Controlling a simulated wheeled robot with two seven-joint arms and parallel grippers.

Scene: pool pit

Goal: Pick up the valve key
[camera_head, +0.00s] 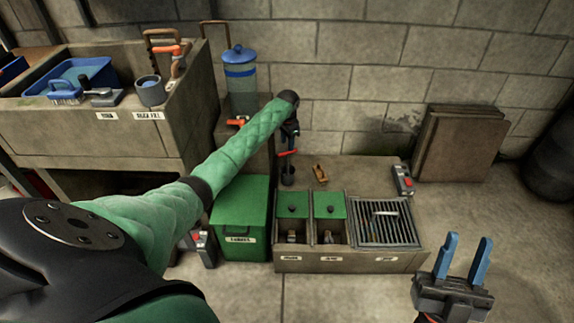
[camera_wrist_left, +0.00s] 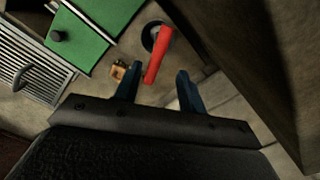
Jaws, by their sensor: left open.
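The likely valve key (camera_head: 288,154) stands upright at the back of the low concrete bench, with a red crossbar on top and a dark round part below. In the left wrist view its red bar (camera_wrist_left: 157,58) lies between and just beyond the fingertips, with no clear contact. My left gripper (camera_head: 289,143) is over it, open and empty, pointing down; its fingers also show in the left wrist view (camera_wrist_left: 158,72). The lower part of the key is partly hidden by the bar. My right gripper (camera_head: 467,240) is open and empty at the lower right.
A small brass piece (camera_head: 320,174) lies right of the key. Green lids (camera_head: 291,205) and a metal grate (camera_head: 385,228) are in front. A blue-lidded jar (camera_head: 239,72) stands on a ledge at left. A block wall (camera_head: 350,60) is behind.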

